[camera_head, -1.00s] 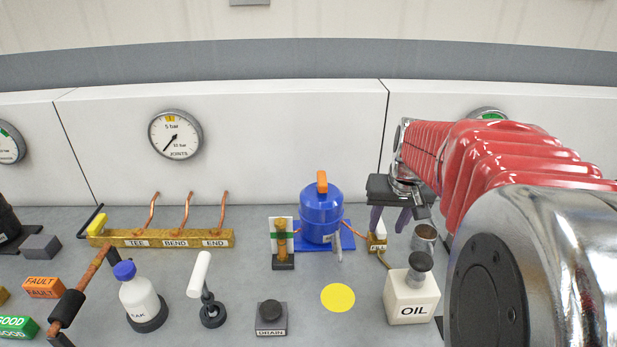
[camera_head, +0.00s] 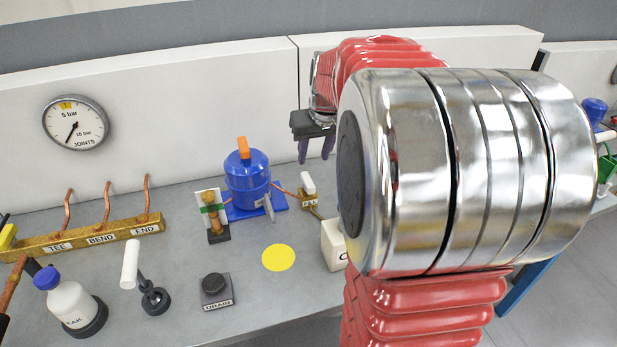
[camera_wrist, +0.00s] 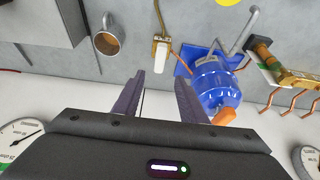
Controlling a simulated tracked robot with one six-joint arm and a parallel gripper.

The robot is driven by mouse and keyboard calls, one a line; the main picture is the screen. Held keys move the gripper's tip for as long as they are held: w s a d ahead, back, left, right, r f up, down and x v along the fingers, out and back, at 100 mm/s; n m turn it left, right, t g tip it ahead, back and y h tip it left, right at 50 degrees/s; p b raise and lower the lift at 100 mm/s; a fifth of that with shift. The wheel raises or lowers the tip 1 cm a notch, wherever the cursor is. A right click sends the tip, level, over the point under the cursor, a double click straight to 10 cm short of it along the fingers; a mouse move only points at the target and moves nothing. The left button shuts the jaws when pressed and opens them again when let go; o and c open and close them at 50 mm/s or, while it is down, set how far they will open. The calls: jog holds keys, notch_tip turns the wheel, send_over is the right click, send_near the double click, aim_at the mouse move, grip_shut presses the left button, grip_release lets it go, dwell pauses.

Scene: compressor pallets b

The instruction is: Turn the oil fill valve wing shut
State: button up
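The oil fill valve is a small brass fitting with a white wing (camera_head: 308,183), right of the blue compressor (camera_head: 247,180) in the head view. The wing stands up from the fitting there. In the wrist view the white wing (camera_wrist: 161,57) lies beyond my fingertips, near the middle. My gripper (camera_head: 316,160) is open and empty, above and slightly behind the valve in the head view. Its two dark fingers also show in the wrist view (camera_wrist: 159,78), apart and not touching the wing.
The oil container (camera_head: 333,246) is partly hidden behind my arm. A metal cup (camera_wrist: 107,41) stands left of the valve in the wrist view. A yellow disc (camera_head: 278,257) marks the bench. A brass sight piece (camera_head: 211,216) stands left of the compressor. The white wall is behind.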

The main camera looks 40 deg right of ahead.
aim_at(308, 180)
jog(key=x, duration=1.2)
jog(key=shift+w+f, duration=0.1)
jog(key=shift+f, duration=0.15)
grip_shut()
